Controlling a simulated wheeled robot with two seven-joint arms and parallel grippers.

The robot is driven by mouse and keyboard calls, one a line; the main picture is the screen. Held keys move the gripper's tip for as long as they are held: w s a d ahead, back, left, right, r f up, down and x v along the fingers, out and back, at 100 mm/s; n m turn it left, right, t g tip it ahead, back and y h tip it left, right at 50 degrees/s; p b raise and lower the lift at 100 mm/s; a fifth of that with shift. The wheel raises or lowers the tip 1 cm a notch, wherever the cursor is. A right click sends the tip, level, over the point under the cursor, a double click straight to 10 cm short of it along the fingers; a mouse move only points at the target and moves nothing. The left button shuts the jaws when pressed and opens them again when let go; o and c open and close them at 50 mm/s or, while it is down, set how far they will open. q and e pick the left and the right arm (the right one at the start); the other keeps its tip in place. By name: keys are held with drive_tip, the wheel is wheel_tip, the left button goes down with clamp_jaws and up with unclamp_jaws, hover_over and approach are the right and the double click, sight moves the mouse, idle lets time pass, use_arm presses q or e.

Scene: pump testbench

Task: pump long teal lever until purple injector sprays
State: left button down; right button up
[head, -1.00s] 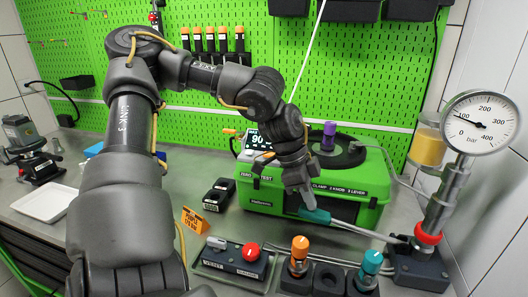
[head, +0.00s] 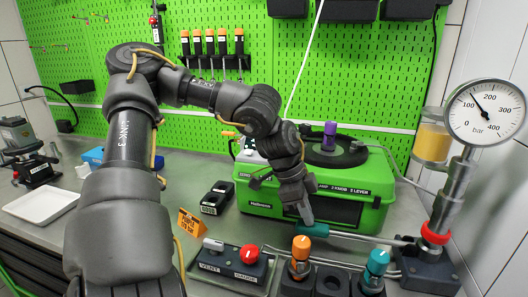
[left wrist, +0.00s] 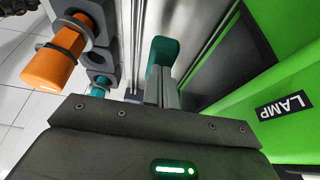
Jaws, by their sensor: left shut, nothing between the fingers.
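The long teal lever (head: 345,235) extends left from the pump base at the right, in front of the green test case. My left gripper (head: 307,215) is shut and empty, its tips at the lever's teal grip. In the left wrist view the shut fingers (left wrist: 161,92) reach toward the teal grip (left wrist: 161,52); I cannot tell whether they press on it. The purple injector (head: 330,134) stands upright on the green case (head: 262,200), with no spray visible. The pressure gauge (head: 487,112) needle points between 100 and 200. My right gripper is not in view.
An orange knob (head: 301,248) and a teal knob (head: 377,263) stand upright in front of the lever. A glass with amber fluid (head: 432,141) is beside the gauge. Bench space left of the case is partly clear.

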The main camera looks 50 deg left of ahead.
use_arm(q)
drive_tip(key=shift+w+d+r, duration=0.1)
drive_tip(key=shift+d+r, duration=0.05)
drive_tip(key=shift+a+r+p, duration=0.2)
drive_tip(key=shift+r+p, duration=0.35)
drive_tip(key=shift+r, duration=0.05)
drive_tip(key=r, duration=0.1)
drive_tip(key=r+p, duration=0.2)
drive_tip(key=shift+w+d+r, duration=0.15)
drive_tip(key=shift+d+r, duration=0.05)
drive_tip(key=shift+d, duration=0.1)
drive_tip(key=shift+r+p, duration=0.55)
drive_tip(key=shift+r, duration=0.35)
drive_tip(key=shift+d, duration=0.1)
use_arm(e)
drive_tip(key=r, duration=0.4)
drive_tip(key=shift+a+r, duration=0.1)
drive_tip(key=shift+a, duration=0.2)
use_arm(q)
drive_tip(key=shift+w, duration=0.1)
